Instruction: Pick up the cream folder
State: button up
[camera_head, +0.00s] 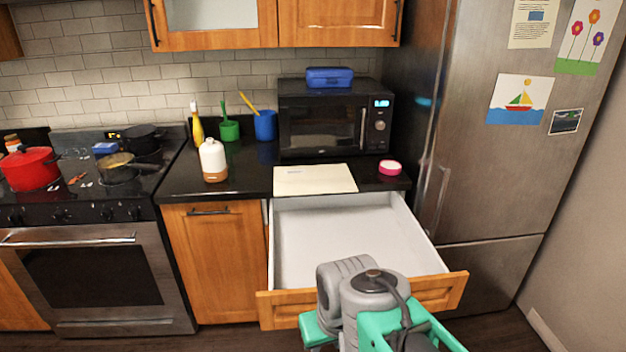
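The cream folder (315,180) lies flat on the black counter, in front of the microwave and above the open drawer. Its front edge is at about the counter's front edge. My arm shows at the bottom of the view, in front of the open drawer, well short of the folder. The fingers of my gripper cannot be seen.
The empty white drawer (340,240) stands pulled out below the folder. A microwave (320,118) with a blue box (329,77) on top is behind. A pink container (389,168) sits to the right, a white bottle (213,160) to the left. The fridge (480,130) bounds the right.

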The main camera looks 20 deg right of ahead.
aim_at(323, 179)
jog(key=k, duration=0.55)
jog(key=u, duration=0.75)
jog(key=i, duration=1.65)
jog(key=z, duration=0.1)
